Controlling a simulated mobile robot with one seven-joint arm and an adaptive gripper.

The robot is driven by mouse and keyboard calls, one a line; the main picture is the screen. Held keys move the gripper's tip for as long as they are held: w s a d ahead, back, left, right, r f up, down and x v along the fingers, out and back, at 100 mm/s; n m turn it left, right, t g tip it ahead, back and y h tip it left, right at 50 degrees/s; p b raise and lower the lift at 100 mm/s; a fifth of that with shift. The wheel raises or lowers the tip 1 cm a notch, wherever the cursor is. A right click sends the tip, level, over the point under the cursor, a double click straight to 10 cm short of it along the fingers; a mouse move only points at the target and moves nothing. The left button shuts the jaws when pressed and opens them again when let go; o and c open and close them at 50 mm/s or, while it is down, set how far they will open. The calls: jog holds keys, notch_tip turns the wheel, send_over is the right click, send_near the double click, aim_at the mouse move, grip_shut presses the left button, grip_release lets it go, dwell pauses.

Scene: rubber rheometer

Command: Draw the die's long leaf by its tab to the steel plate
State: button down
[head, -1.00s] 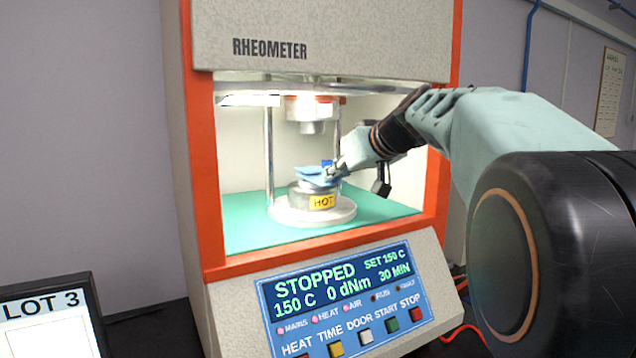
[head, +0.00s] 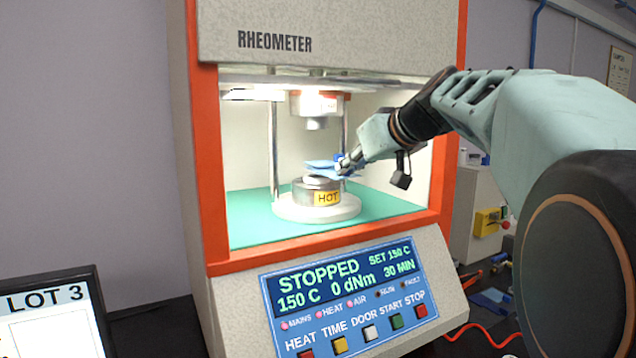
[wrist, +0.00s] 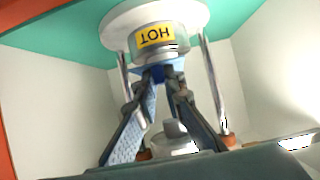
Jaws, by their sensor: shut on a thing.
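The die (head: 316,195), a round grey block with a yellow HOT label, stands on a white round base in the open rheometer chamber. It also shows, upside down, in the wrist view (wrist: 150,52). A thin light-blue leaf (head: 322,167) is just above the die, with the die's grey top partly visible beneath it. My gripper (head: 345,166) is shut on the leaf's darker blue tab at the right. In the wrist view, the blue leaf (wrist: 160,72) is between the fingertips of my gripper (wrist: 164,86). I cannot make out the steel plate.
The upper die (head: 316,105) hangs above, between steel columns. The orange door frame (head: 198,150) bounds the opening, and my arm reaches in past its right side. The control panel (head: 345,295) is below. A LOT 3 screen (head: 50,310) stands at left; a yellow box (head: 489,221) is at right.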

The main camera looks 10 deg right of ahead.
jog(key=s+d+b, duration=0.3)
jog(key=s, duration=0.4)
jog(key=s+d+b, duration=0.3)
jog(key=s, duration=0.5)
jog(key=shift+s+d+r, duration=0.15)
jog(key=shift+s+r, duration=0.05)
jog(key=shift+s, duration=0.1)
dwell(1.1)
jog(key=shift+w, duration=0.1)
jog(key=w+a+p, duration=0.1)
jog(key=w+a, duration=0.1)
jog(key=w, duration=0.4)
jog(key=shift+a+f+p, duration=0.2)
jog(key=shift+f+p, duration=0.1)
jog(key=shift+p, duration=0.05)
jog(key=shift+d, duration=0.1)
